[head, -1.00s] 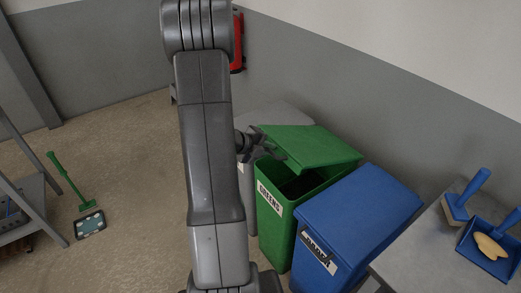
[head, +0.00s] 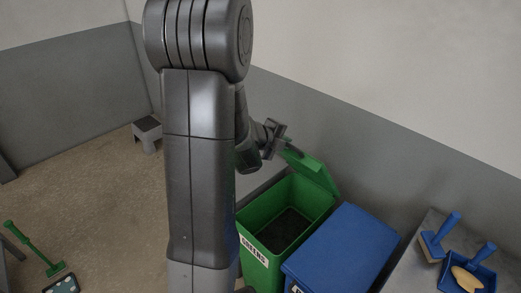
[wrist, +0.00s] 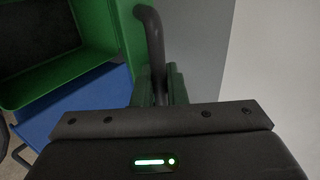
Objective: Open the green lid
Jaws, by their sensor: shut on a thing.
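The green lid (head: 314,174) of the green bin (head: 255,252) stands raised and tilted back towards the wall. The bin's dark inside (head: 284,228) is open to view. My gripper (head: 290,148) is at the lid's upper edge in the head view. In the wrist view my gripper (wrist: 160,84) is shut on a dark curved handle (wrist: 154,42) beside the green lid (wrist: 128,25). Part of the bin's left side is hidden behind my arm.
A blue bin (head: 345,248) with a shut lid stands right beside the green bin. A grey table (head: 416,274) with a blue brush (head: 440,235) and a blue dustpan (head: 468,272) is at the right. The grey wall (head: 350,135) is close behind the lid.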

